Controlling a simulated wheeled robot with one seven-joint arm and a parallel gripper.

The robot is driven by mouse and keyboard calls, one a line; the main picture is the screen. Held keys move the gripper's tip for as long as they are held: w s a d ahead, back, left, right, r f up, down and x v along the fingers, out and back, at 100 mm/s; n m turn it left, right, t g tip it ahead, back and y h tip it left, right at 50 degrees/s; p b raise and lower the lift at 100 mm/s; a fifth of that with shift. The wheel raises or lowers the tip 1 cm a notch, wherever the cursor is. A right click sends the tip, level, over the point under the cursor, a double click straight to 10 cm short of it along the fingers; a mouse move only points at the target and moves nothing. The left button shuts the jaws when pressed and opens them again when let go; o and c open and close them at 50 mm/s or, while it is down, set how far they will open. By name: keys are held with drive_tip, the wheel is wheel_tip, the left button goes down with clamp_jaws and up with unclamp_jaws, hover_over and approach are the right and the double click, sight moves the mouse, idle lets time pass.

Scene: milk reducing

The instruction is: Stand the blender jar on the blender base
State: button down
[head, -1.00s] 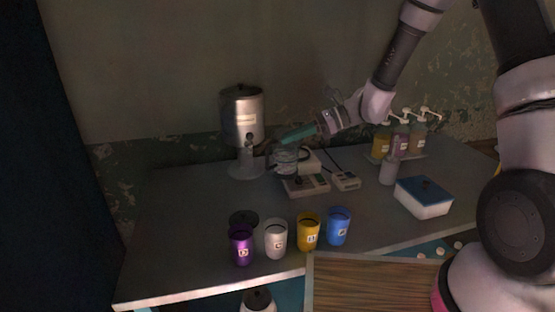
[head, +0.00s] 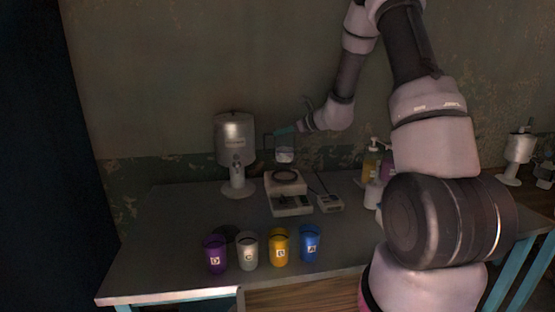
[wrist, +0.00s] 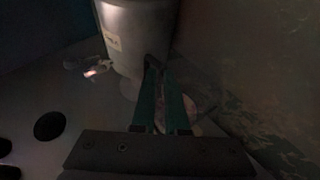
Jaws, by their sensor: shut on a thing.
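The blender jar (head: 285,154) is a clear vessel with a pale bottom, roughly upright in the head view. My gripper (head: 284,131) has teal fingers and is shut on the jar near its top. The jar hangs above the blender base (head: 286,186), a pale box with a dark ring on top; a small gap shows between them. In the wrist view, my gripper's two fingers (wrist: 160,105) point toward the steel dispenser. The jar is hard to make out there in the dark.
A steel dispenser (head: 235,140) stands just left of the base. A small pale device (head: 328,203) lies to its right, and pump bottles (head: 371,160) stand further right, partly behind my arm. Purple, white, yellow and blue cups line the table's front. The table's left side is clear.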

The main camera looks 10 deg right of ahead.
sight(282, 148)
drive_tip(key=shift+f, duration=3.15)
drive_tip(key=c, duration=0.9)
unclamp_jaws()
